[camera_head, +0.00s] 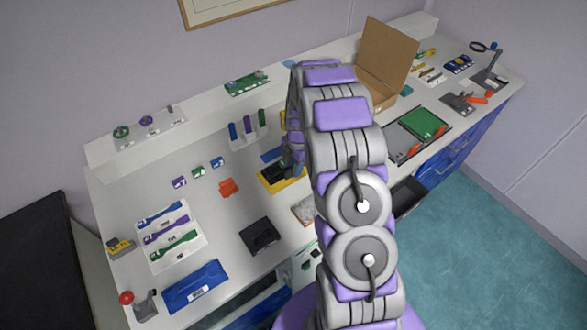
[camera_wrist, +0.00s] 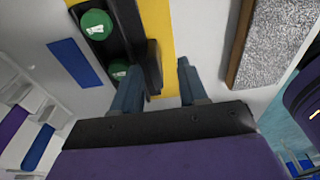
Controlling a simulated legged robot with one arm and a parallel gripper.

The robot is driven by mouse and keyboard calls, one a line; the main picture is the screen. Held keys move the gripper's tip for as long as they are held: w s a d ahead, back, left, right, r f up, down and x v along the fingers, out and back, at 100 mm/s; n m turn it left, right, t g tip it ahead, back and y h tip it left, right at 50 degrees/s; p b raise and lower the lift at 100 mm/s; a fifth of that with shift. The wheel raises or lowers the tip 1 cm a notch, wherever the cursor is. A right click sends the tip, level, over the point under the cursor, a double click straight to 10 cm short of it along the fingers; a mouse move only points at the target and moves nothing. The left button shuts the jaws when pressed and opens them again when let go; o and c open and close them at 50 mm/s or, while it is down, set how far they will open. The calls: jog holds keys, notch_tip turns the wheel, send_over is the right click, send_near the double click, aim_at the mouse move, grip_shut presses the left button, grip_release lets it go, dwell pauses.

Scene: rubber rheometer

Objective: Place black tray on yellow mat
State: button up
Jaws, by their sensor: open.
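The black tray (camera_wrist: 125,22) lies on the yellow mat (camera_wrist: 159,20) in the wrist view, with green discs (camera_wrist: 95,24) in it. A dark upright handle-like part of the tray (camera_wrist: 153,68) stands beside my left finger. My gripper (camera_wrist: 160,69) is open, its two fingers apart around this part and a strip of yellow. In the head view the black tray (camera_head: 275,172) shows on the yellow mat (camera_head: 292,185), and my gripper (camera_head: 291,166) is down at its right end, partly hidden by my arm. Whether the fingers touch the tray cannot be told.
A second black holder (camera_head: 259,236) stands nearer the bench's front edge. A grey speckled slab (camera_wrist: 268,45) lies right of the mat. An orange piece (camera_head: 229,187) and small coloured blocks lie to the left. An open cardboard box (camera_head: 385,60) stands at the back right.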

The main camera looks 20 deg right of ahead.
notch_tip(320, 180, up, 9)
jog(key=d, duration=0.1)
jog(key=s+a+r+m, duration=0.4)
jog(key=s+a+r, duration=0.1)
jog(key=s+r, duration=0.2)
jog(key=s+a+r+m, duration=0.5)
jog(key=s+r, duration=0.3)
jog(key=s+a+r+m, duration=0.2)
jog(key=s+m, duration=0.3)
jog(key=s, duration=0.7)
jog(key=s+a+r+m+g+h, duration=0.1)
jog(key=s+m, duration=0.5)
jog(key=s, duration=0.6)
jog(key=shift+a+r+g+p, duration=0.3)
jog(key=shift+a+r+p, duration=0.1)
jog(key=shift+r+p, duration=0.1)
jog(key=shift+w, duration=0.1)
jog(key=shift+f+b, duration=0.7)
